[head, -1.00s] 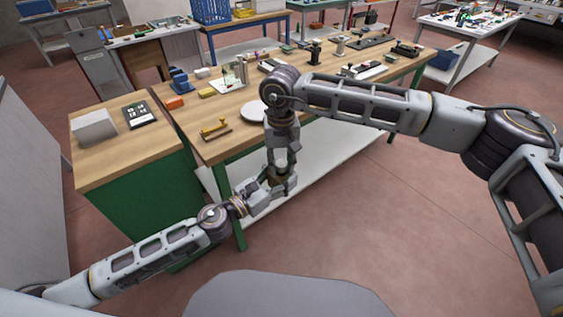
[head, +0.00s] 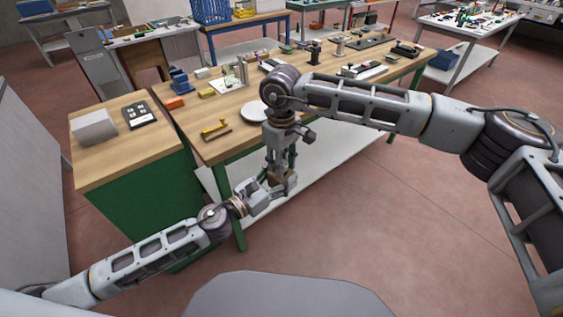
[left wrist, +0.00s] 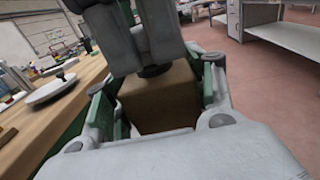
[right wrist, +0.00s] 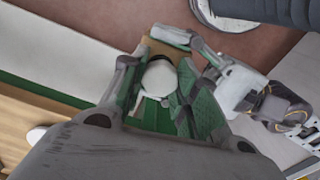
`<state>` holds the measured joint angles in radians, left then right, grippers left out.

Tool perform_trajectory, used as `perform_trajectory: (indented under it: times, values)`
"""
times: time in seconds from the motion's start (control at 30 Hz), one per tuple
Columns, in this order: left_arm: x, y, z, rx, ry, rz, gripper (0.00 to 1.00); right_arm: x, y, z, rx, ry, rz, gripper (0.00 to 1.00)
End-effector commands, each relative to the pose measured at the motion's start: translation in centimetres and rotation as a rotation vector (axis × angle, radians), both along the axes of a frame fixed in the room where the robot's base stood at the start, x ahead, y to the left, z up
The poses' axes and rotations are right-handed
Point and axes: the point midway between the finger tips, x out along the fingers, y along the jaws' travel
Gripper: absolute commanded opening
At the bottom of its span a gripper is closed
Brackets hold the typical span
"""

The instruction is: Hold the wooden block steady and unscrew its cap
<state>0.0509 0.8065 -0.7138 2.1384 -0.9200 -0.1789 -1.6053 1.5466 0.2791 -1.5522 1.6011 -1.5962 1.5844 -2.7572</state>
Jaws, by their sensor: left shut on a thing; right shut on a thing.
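A brown wooden block (left wrist: 160,98) is between the two fingers of my left gripper (left wrist: 160,108), which is shut on it beside the workbench. The block is small in the head view (head: 279,178). My right gripper (head: 282,165) points straight down from above the block. In the right wrist view, a pale round cap (right wrist: 160,78) sits between the green pads of my right gripper (right wrist: 158,100), which is shut on it. In the left wrist view, the right gripper's fingers hide most of the cap. I cannot tell whether the cap touches the block.
The wooden-topped workbench (head: 222,148) stands just behind the grippers. A pale lower shelf (head: 325,145) runs beneath. Open reddish floor (head: 400,220) lies to the right.

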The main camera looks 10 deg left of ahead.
Motion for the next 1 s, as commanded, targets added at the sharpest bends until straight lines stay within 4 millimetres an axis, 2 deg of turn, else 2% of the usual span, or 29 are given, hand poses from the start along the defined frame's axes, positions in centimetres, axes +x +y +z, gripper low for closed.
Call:
perform_trajectory:
  times: [0.27, 0.3, 0.43, 0.77, 1.0]
  values:
    - [-0.1, -0.1, 0.0, -0.001, -0.001, -0.003, 0.00, 0.1, 0.0, 0.1, 0.001, -0.002, 0.001, 0.02]
    - [-0.1, -0.1, 0.0, -0.001, -0.001, -0.003, 0.00, 0.1, 0.0, 0.1, 0.001, -0.002, 0.001, 0.34]
    - [-0.1, -0.1, 0.1, -0.001, -0.001, -0.002, 0.00, 0.0, 0.0, 0.0, 0.002, -0.001, 0.001, 0.51]
    - [0.0, 0.0, 0.1, -0.001, -0.001, -0.001, 0.00, 0.0, 0.0, 0.1, 0.000, 0.000, 0.001, 0.52]
    - [0.0, 0.0, 0.1, -0.001, -0.001, 0.000, 0.00, 0.0, 0.1, 1.4, 0.001, 0.000, 0.001, 0.52]
